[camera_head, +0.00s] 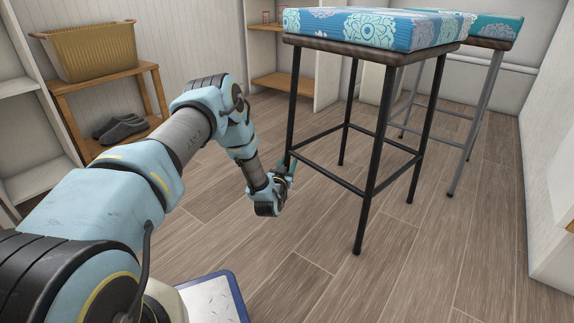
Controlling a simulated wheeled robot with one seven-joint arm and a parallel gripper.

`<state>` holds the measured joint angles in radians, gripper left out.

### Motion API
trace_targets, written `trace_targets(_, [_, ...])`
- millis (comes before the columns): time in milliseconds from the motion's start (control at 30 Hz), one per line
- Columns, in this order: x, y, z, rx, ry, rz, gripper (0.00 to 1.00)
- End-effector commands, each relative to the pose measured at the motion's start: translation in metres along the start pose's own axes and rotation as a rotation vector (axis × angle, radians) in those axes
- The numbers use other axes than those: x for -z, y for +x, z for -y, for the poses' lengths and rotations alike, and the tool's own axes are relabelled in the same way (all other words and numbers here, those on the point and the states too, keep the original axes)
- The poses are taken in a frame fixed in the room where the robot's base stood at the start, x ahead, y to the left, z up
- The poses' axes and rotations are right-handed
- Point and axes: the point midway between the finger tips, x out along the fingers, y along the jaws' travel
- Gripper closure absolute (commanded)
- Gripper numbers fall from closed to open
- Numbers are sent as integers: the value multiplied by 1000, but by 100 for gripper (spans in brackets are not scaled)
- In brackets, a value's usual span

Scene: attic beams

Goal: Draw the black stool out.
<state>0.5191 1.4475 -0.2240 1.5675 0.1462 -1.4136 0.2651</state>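The black stool (370,180) stands upright on the wood floor, right of centre. It has thin black legs, a brown seat frame and a blue floral cushion (365,28). My gripper (288,170) is low, at the lower part of the stool's left leg. The leg's foot is hidden behind my gripper. Its teal fingers are small and partly covered by my wrist, so I cannot tell whether they close around the leg or only lie beside it.
A second stool (487,105) with grey legs stands close behind on the right. White walls and shelving bound the room. A wooden bench (80,130) on the left holds a yellow basket (95,52) and dark slippers (120,130). The floor (420,270) in front of the black stool is clear.

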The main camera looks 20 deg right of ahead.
Motion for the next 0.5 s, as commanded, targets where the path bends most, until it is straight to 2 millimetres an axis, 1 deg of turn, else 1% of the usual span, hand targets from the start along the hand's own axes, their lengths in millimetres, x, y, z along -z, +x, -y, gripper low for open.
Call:
trace_targets(33, [1,0,-1,-2,0,-1,56])
trace_targets(233, [-1,-1,0,0,1,1,34])
trace_targets(500, [-1,-2,1,1,2,3,34])
